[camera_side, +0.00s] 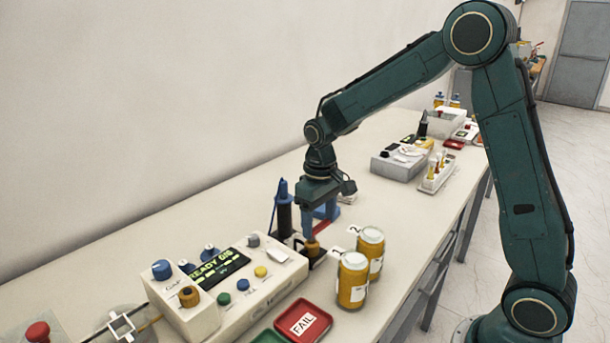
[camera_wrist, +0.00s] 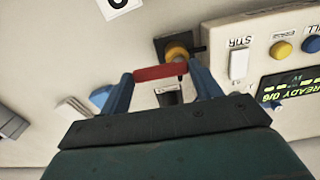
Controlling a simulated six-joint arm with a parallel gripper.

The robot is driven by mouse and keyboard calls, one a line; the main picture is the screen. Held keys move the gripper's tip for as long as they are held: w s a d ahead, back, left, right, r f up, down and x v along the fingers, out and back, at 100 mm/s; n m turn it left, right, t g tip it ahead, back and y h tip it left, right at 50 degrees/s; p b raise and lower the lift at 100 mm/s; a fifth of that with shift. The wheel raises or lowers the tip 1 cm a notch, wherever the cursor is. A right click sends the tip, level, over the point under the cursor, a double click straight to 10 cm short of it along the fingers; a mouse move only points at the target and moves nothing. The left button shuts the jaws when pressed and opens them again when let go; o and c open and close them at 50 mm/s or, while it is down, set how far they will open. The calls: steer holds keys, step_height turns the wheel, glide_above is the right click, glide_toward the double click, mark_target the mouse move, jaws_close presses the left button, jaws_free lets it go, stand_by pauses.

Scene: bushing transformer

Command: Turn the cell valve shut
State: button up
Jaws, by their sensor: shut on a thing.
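The cell valve shows as a red handle (camera_wrist: 160,72) in the wrist view, beside an amber round cap (camera_wrist: 177,52) on a dark base. My gripper (camera_wrist: 160,70) has its two blue fingers at the two ends of the red handle and is shut on it. In the side view my gripper (camera_side: 319,229) points down at the bench, with the red handle (camera_side: 320,227) between the fingers and the amber cap (camera_side: 312,247) just below. The fingers partly hide the valve body. I cannot tell how far the handle is turned.
A control box (camera_side: 245,280) with a display reading "READY" and several knobs stands at the front left. A black cylinder with a blue top (camera_side: 284,213) stands left of my gripper. Two amber jars (camera_side: 353,281) (camera_side: 371,249) stand to the right. A red FAIL tray (camera_side: 303,322) lies in front.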

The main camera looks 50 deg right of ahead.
mark_target(320, 226)
stand_by(0.5)
steer(key=o, duration=1)
steer(key=shift+r, duration=0.15)
step_height(320, 226, up, 14)
steer(key=shift+f, duration=0.2)
steer(key=shift+s, duration=0.1)
steer(key=s+a+t, duration=0.1)
steer(key=s+t, duration=0.1)
steer(key=s, duration=0.5)
steer(key=s+a+t, duration=0.1)
steer(key=s, duration=0.7)
steer(key=s+a+t, duration=0.1)
steer(key=s+t, duration=0.1)
steer(key=s, duration=0.6)
steer(key=shift+s+r+t, duration=0.2)
steer(key=shift+s+t, duration=0.05)
steer(key=shift+t, duration=0.05)
